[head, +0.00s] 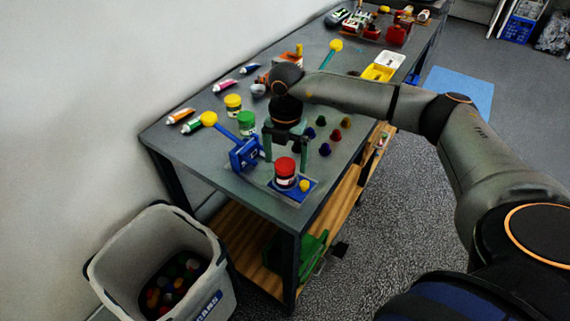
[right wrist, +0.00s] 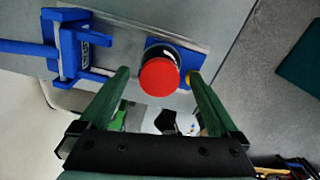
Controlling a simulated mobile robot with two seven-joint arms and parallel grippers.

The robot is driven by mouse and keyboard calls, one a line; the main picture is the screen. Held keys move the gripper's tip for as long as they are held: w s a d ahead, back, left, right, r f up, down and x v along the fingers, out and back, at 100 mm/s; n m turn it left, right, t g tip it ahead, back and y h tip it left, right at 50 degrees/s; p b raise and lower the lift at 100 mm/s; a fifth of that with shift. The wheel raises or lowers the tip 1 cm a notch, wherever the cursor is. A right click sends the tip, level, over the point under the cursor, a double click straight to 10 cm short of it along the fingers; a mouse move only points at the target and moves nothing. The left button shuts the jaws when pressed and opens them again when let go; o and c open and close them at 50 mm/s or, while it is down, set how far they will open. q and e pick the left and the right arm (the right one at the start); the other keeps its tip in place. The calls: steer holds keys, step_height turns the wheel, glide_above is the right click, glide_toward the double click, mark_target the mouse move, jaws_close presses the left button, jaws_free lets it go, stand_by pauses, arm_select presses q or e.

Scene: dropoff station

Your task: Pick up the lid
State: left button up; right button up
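A red lid (head: 285,165) sits on a small jar (head: 285,181) near the front corner of the workbench. In the right wrist view the red lid (right wrist: 159,77) shows from above, ahead of and between my fingertips. My right gripper (head: 285,156) is open and empty, its green fingers pointing down just behind and above the jar in the head view. In the right wrist view the fingers (right wrist: 159,73) are spread wider than the lid, with no visible contact. The jar stands on a blue plate (head: 312,184) with a yellow knob. My left gripper is not in view.
A blue clamp-like fixture (head: 244,154) stands left of the jar. Jars with a green lid (head: 246,117) and a yellow lid (head: 233,100) stand behind it. Several small coloured pieces (head: 335,135) lie to the right. A grey bin (head: 130,250) stands below the bench's left end.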

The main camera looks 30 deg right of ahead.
steer(key=c, duration=1.4)
steer(key=shift+o, duration=0.2)
steer(key=shift+r, duration=0.1)
